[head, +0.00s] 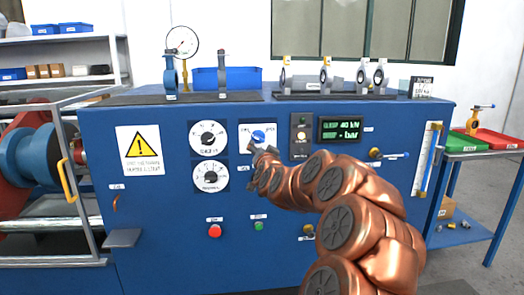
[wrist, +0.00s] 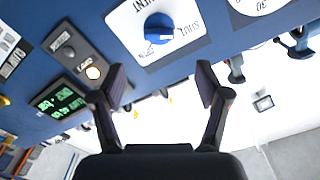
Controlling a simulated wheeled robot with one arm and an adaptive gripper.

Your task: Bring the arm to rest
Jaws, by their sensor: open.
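My copper-coloured arm reaches up and left across the front of the blue test bench in the head view. My gripper (head: 262,152) is in front of the panel, just below the blue knob (head: 259,136) on its white plate. In the wrist view my gripper (wrist: 160,82) has its two dark fingers spread, with nothing between them. The blue knob (wrist: 159,28) shows beyond the fingertips, apart from them. The lower part of its plate is hidden by my gripper in the head view.
Dials (head: 208,137) are left of the knob, and a lit green display (head: 340,129) is right. A red button (head: 215,231) sits low on the blue bench (head: 160,220). Valves (head: 326,75) stand on top. A side table (head: 480,155) with trays is right.

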